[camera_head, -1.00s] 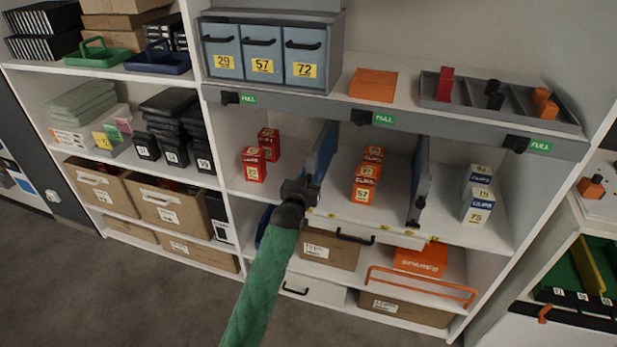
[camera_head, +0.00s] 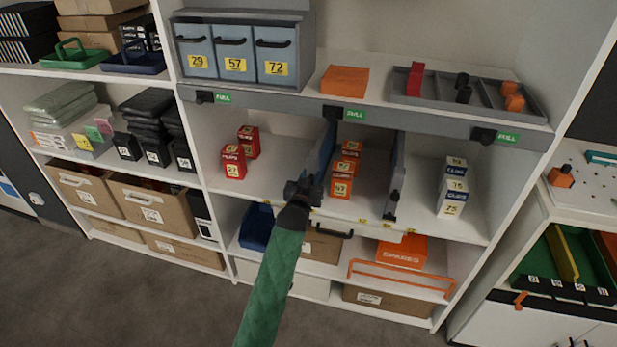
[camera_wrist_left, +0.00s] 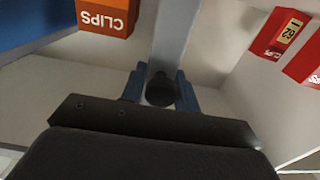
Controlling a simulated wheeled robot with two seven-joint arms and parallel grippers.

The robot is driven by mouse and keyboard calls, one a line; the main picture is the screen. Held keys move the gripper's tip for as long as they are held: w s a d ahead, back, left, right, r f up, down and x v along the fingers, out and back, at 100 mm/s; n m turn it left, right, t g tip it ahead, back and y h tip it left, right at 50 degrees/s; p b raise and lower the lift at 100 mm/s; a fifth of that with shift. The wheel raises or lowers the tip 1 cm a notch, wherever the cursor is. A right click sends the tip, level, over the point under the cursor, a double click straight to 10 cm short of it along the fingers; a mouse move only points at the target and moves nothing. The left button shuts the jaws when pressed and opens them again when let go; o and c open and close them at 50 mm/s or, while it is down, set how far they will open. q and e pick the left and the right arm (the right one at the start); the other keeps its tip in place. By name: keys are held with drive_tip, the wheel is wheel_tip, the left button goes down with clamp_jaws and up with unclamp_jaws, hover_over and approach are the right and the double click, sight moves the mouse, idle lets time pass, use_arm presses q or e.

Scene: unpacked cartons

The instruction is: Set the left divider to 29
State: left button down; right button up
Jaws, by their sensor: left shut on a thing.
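The left divider (camera_head: 325,150), an upright blue-grey panel, stands on the middle shelf between the red boxes (camera_head: 234,162) and the orange boxes (camera_head: 341,184). It is close to the orange boxes. My left gripper (camera_head: 303,190) is at its front edge, shut on its dark knob. In the left wrist view the knob (camera_wrist_left: 160,90) sits between the blue fingers, with the divider (camera_wrist_left: 175,35) behind it. Small yellow tags (camera_head: 362,222) lie along the shelf's front edge, too small to read. My right gripper is not in view.
The right divider (camera_head: 394,185) stands between the orange boxes and the white-blue boxes (camera_head: 452,190). Above hangs a grey rail with green FULL labels (camera_head: 355,114). An orange wire rack (camera_head: 400,280) juts out below. The shelf is clear between the red boxes and left divider.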

use_arm(q)
drive_tip(key=c, duration=1.3)
unclamp_jaws()
drive_tip(key=shift+s+d+f, duration=0.1)
drive_tip(key=shift+d, duration=0.1)
drive_tip(key=shift+o, duration=0.7)
drive_tip(key=shift+d, duration=0.1)
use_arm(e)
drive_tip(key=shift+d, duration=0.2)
use_arm(q)
drive_tip(key=shift+s+a, duration=0.2)
drive_tip(key=shift+s, duration=0.1)
drive_tip(key=b+v, duration=0.1)
drive_tip(key=v, duration=0.6)
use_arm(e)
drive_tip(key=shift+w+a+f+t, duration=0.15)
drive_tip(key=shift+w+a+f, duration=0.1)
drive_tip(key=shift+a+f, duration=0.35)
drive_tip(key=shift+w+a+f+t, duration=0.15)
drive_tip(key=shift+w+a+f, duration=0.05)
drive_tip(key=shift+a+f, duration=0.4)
use_arm(q)
drive_tip(key=shift+d, duration=0.1)
